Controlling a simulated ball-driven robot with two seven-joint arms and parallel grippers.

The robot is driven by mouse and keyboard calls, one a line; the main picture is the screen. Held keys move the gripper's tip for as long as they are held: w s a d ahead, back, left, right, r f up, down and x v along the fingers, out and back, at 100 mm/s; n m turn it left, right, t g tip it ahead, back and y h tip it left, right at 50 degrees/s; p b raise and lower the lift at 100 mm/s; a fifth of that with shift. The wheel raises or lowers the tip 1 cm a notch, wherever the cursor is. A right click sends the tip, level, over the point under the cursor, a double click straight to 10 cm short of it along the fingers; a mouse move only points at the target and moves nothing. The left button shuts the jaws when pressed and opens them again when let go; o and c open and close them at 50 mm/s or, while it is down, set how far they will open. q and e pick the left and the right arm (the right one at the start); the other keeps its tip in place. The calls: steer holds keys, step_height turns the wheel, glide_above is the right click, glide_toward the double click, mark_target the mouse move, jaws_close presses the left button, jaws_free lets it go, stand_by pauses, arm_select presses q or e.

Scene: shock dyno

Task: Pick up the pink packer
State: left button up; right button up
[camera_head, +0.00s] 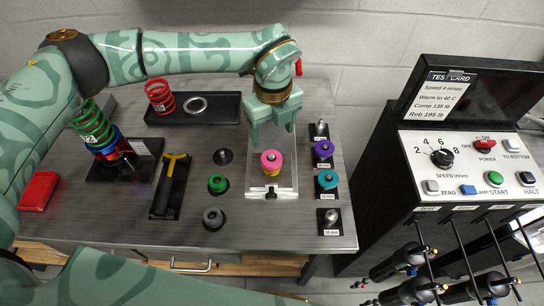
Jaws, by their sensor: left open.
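The pink packer (271,157) sits on a small yellow-based stand on a clear-edged white plate (272,190), near the middle of the table. My left gripper (272,138) is open, its fingers pointing down just behind and above the pink packer. From this view I cannot tell whether the fingertips touch it. No object shows between the fingers. My right gripper is not in view.
Purple (323,149) and teal (328,179) pieces stand in a column on the right. A yellow-handled tool (173,172) lies in a tray. A control console (474,165) stands right.

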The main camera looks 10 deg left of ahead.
mark_target(272, 155)
arm_select(q)
step_height(272, 155, down, 3)
steer(key=f, duration=0.4)
steer(key=shift+s+f, duration=0.2)
steer(key=shift+s, duration=0.2)
steer(key=shift+f, duration=0.35)
steer(key=c, duration=1.1)
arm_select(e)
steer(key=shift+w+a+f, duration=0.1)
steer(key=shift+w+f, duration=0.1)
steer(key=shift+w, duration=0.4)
